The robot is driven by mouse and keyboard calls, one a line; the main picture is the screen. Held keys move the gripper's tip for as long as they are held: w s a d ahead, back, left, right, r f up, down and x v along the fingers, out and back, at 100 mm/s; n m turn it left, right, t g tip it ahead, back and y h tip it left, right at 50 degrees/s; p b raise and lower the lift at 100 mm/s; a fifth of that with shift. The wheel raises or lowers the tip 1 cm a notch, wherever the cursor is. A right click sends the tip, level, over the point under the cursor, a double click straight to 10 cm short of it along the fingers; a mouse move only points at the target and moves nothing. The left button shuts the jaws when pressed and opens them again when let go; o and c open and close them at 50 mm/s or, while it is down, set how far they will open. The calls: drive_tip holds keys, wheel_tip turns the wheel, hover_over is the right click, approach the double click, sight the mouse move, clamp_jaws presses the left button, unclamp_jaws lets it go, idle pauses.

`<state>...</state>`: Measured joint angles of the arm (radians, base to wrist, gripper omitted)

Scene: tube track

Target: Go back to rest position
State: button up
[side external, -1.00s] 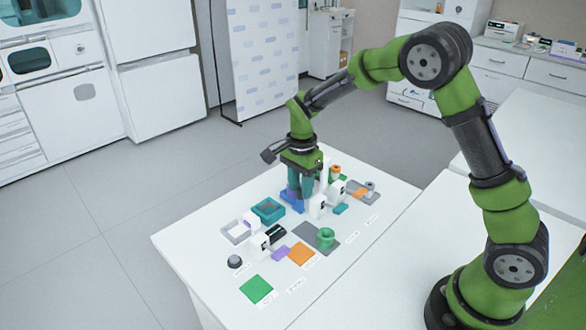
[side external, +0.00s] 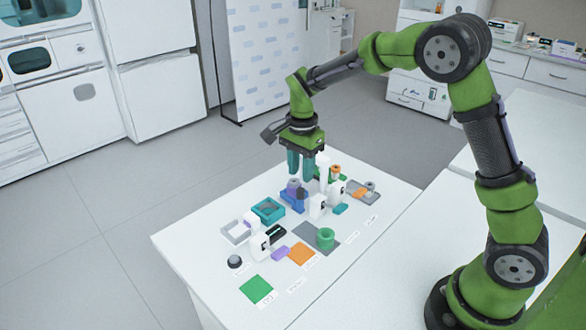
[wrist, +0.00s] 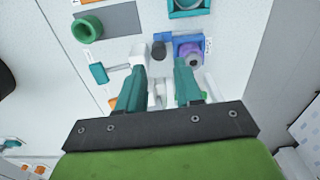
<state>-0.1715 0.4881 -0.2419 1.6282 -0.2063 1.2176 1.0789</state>
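My gripper (side external: 301,166) hangs above the far part of the white table, fingers pointing down. Its two teal fingers are apart with nothing held between them. It also shows in the wrist view (wrist: 161,70), open. Below it sits a blue holder (side external: 292,204) with a purple round piece (side external: 293,187) in it. In the wrist view the purple piece (wrist: 193,60) lies in front of the right fingertip, clear of it.
A teal square frame (side external: 268,211), white upright blocks (side external: 318,206), a green ring piece (side external: 325,237) on a grey plate, an orange square (side external: 302,254) and a green square (side external: 256,289) stand or lie on the table. The table's near left corner is bare.

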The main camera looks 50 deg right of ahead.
drive_tip(key=s+a+r+n+t, duration=0.1)
drive_tip(key=s+r+n+t, duration=0.1)
drive_tip(key=s+r+n, duration=0.2)
drive_tip(key=s+a+r+n+t+y, duration=0.1)
drive_tip(key=s+r+n, duration=0.3)
drive_tip(key=s, duration=0.6)
drive_tip(key=s+a+r+n+t+y, duration=0.1)
drive_tip(key=s+r+n+t, duration=0.3)
drive_tip(key=s, duration=0.3)
drive_tip(key=shift+s+a+r+n, duration=0.15)
drive_tip(key=shift+a+r+n, duration=0.25)
drive_tip(key=shift+r+n, duration=0.25)
